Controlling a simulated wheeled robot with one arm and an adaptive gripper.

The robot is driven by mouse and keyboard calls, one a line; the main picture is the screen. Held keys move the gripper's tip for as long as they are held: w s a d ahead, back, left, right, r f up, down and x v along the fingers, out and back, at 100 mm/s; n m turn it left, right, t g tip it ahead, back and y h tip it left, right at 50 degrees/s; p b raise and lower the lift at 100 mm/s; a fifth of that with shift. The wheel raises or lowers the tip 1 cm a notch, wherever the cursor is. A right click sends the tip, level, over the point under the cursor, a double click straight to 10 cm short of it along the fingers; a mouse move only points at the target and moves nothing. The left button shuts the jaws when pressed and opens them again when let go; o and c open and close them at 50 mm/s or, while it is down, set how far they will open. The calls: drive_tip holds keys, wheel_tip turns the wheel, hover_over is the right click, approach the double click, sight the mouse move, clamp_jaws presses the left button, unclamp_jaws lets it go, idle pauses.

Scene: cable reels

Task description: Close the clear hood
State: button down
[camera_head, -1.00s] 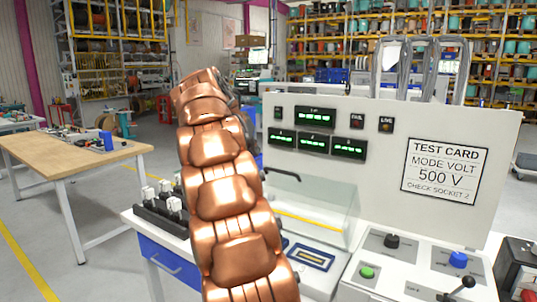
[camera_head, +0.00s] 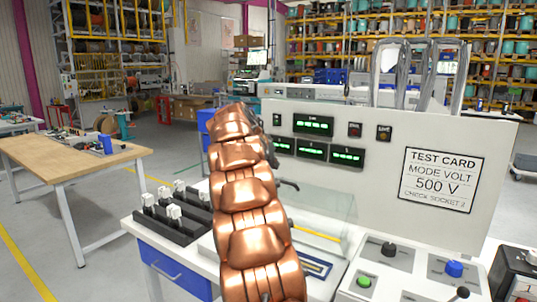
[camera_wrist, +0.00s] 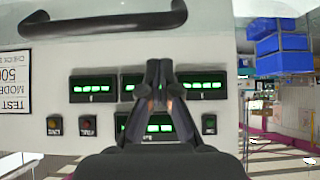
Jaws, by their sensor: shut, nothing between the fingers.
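The clear hood (camera_head: 328,206) is a transparent cover on the test bench, in front of the white upright panel, and looks raised. Its dark bar handle (camera_head: 289,184) shows at its upper left, just right of my arm. A dark handle (camera_wrist: 105,24) crosses the top of the wrist view. My gripper (camera_wrist: 160,68) is shut and empty, its fingertips together below the right end of that handle in the picture and apart from it.
The upright panel (camera_head: 490,150) carries green displays and a test card (camera_head: 437,180). Black blocks with white connectors (camera_head: 172,212) stand left of my arm. Knobs and a lever (camera_head: 460,294) are at the right. A wooden table (camera_head: 75,160) stands at the left, with open floor between.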

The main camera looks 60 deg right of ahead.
drive_tip(key=shift+a, duration=0.8)
drive_tip(key=shift+a+f+p, duration=0.2)
drive_tip(key=shift+a+f, duration=0.1)
drive_tip(key=shift+a, duration=0.2)
drive_tip(key=shift+a+f+p, duration=0.2)
drive_tip(key=shift+a+f, duration=0.05)
drive_tip(key=shift+a, duration=0.25)
drive_tip(key=shift+f, duration=0.1)
